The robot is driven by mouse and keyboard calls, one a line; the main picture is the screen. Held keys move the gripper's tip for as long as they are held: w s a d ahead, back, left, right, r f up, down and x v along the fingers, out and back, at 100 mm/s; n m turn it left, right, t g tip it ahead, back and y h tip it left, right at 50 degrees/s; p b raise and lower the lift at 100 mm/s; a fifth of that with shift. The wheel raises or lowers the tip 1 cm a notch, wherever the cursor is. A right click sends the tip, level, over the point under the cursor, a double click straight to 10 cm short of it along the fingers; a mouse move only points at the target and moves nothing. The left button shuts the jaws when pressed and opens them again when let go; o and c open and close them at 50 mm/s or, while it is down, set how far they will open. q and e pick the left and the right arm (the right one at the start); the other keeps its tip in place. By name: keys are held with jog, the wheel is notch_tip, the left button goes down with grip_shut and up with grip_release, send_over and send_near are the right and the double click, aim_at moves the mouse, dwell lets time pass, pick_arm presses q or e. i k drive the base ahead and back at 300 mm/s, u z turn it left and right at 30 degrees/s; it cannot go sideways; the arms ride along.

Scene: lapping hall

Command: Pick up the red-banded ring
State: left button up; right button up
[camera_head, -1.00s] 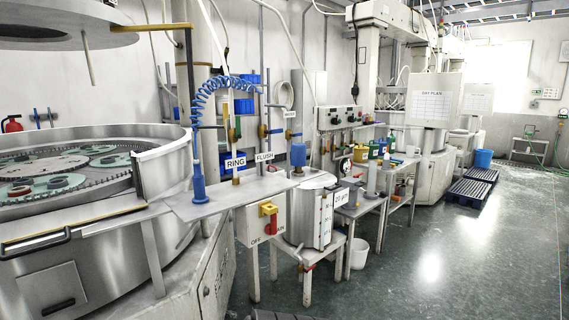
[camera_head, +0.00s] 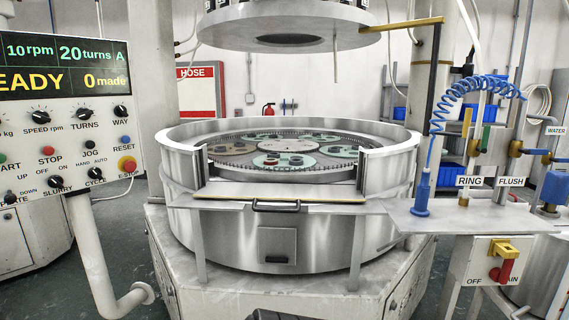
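The round lapping machine (camera_head: 180,183) stands in front of me with its steel tub wall open at the front. Inside lie green carrier discs (camera_head: 293,169) and a brown one (camera_head: 237,145), with dark round parts on them. One dark part near the front left of the plate (camera_head: 271,161) seems to show a little red; it is too small to tell whether this is the red-banded ring. Neither of my grippers is in view.
A control panel (camera_head: 70,120) on a pipe post stands close on the left. A front shelf with a handle (camera_head: 277,206) lies before the opening. On the right are a side shelf (camera_head: 400,208), a blue hand tool (camera_head: 422,195) with coiled hose, and a yellow-red switch (camera_head: 503,262). The upper plate (camera_head: 290,22) hangs above.

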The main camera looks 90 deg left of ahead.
aim_at(271, 162)
jog(key=u, duration=2.1)
